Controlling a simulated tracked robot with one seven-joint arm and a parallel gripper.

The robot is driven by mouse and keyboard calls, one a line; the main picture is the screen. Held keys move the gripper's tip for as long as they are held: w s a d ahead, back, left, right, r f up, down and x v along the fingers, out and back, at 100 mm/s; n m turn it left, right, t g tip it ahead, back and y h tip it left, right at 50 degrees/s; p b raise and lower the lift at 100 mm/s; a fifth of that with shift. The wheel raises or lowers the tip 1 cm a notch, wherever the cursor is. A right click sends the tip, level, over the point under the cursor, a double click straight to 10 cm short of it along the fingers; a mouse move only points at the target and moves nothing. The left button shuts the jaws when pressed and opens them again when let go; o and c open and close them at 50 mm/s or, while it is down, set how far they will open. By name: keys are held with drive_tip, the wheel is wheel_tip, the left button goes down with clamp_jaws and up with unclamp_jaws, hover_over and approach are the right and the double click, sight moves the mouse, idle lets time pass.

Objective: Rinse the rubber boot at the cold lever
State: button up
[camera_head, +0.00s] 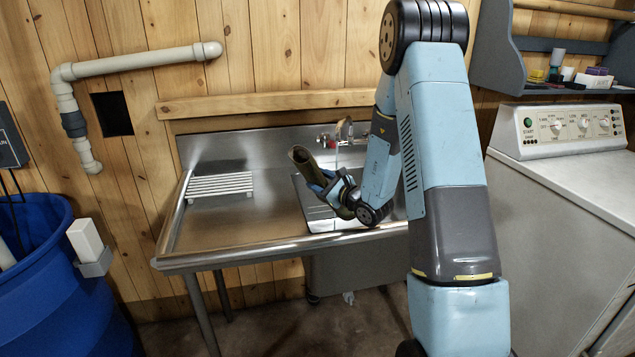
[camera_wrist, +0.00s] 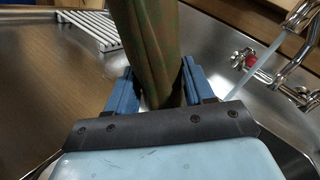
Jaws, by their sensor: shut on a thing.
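My gripper (camera_wrist: 157,92) is shut on the olive-brown rubber boot (camera_wrist: 146,40), its blue fingers on either side. In the head view the boot (camera_head: 302,158) tilts up and left from my gripper (camera_head: 329,187), above the sink (camera_head: 316,218). The chrome tap (camera_head: 345,128) is on the back wall of the sink. In the wrist view, a pale stream (camera_wrist: 256,70) that looks like running water falls from the spout (camera_wrist: 304,12), right of the boot and apart from it there. A red-marked handle (camera_wrist: 248,60) shows on the tap; I cannot make out a cold marking on the other handle.
A white slatted rack (camera_head: 219,186) lies on the left drainboard (camera_head: 235,220), which is otherwise clear. A blue bin (camera_head: 60,285) stands at the left. A white machine (camera_head: 575,190) with a control panel stands at the right, beneath a grey shelf (camera_head: 560,87).

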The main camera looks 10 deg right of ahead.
drive_tip(key=w+d+f, duration=0.2)
drive_tip(key=w+d, duration=0.4)
drive_tip(key=d, duration=0.4)
drive_tip(key=shift+f, duration=0.2)
idle(0.6)
drive_tip(key=shift+w, duration=0.1)
drive_tip(key=shift+d, duration=0.15)
idle(0.4)
drive_tip(key=shift+s+d, duration=0.2)
drive_tip(key=shift+d, duration=0.15)
drive_tip(key=shift+a, duration=0.1)
drive_tip(key=shift+w+a, duration=0.2)
drive_tip(key=shift+a, duration=0.25)
drive_tip(key=shift+d, duration=0.2)
